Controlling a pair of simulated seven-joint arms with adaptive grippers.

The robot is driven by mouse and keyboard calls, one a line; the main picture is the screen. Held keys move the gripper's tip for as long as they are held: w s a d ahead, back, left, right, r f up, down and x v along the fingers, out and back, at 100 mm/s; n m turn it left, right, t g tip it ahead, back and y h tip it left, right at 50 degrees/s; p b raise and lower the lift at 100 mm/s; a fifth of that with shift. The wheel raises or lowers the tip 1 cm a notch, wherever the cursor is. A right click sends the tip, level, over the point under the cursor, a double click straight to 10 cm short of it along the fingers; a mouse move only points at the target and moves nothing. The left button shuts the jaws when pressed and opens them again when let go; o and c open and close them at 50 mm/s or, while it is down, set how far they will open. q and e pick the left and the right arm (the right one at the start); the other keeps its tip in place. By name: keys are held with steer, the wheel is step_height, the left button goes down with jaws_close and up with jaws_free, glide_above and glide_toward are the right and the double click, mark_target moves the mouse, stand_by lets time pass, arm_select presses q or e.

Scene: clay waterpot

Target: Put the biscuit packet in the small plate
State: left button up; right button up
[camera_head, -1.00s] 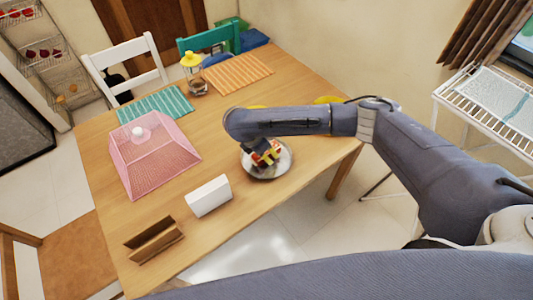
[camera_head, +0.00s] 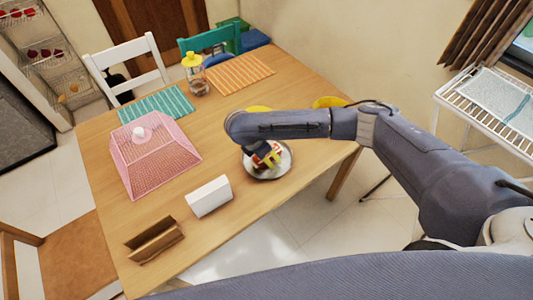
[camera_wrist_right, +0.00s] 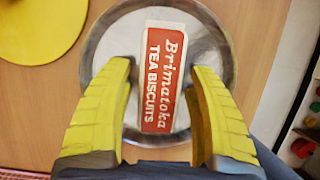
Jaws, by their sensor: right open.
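The biscuit packet (camera_wrist_right: 168,78), red and white with "Brimatoka Tea Biscuits" on it, lies in the round metal small plate (camera_head: 285,168) near the table's right edge. In the wrist view, the packet's upper end reaches close to the plate's rim (camera_wrist_right: 93,52). My right gripper (camera_head: 271,161) is over the plate, pointing down. Its yellow fingers (camera_wrist_right: 160,72) stand open on either side of the packet, with gaps showing on both sides. In the head view the gripper hides part of the packet. My left gripper is not in view.
A white box (camera_head: 209,196) and a brown wooden holder (camera_head: 154,240) stand left of the plate. A pink mesh cover (camera_head: 155,160), striped mats (camera_head: 240,74) and a yellow-topped jar (camera_head: 195,75) lie farther back. Yellow plates (camera_wrist_right: 38,28) are partly hidden behind my arm.

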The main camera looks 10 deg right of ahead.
steer(key=v, duration=1.2)
steer(key=shift+r, duration=0.2)
